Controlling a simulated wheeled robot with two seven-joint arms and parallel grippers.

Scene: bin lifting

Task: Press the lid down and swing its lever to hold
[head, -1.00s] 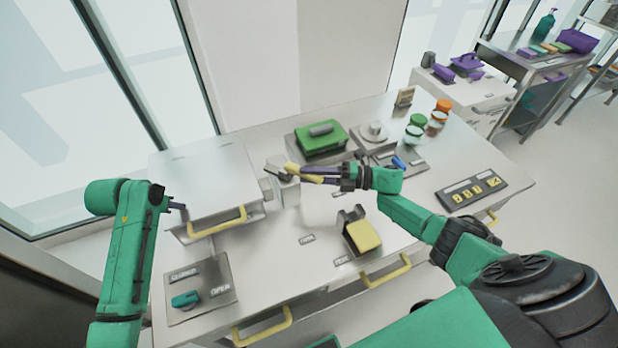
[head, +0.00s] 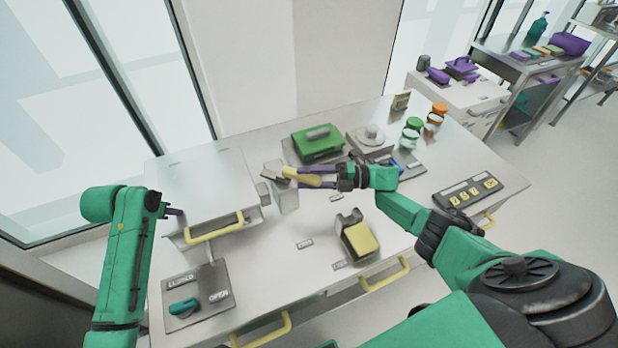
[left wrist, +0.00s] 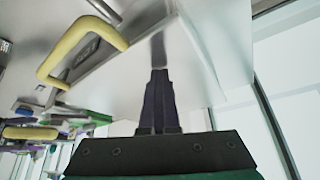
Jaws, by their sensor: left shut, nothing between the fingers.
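A flat metal lid (head: 203,182) covers the box at the left of the bench; a yellow handle (head: 214,230) sits at its front. A teal lever (head: 183,307) lies on a grey plate marked OPEN, in front of the box. My left gripper (head: 176,211) is shut and empty at the box's left side; contact cannot be told. In the left wrist view its fingers (left wrist: 158,90) are together, pointing at a metal surface. My right gripper (head: 303,177) has its purple fingers around a yellow handle (head: 318,177) beside a grey post (head: 286,195); its fingertips are partly hidden.
A yellow-topped block (head: 360,240) stands in the middle of the bench. Yellow drawer handles (head: 385,277) jut from the front.

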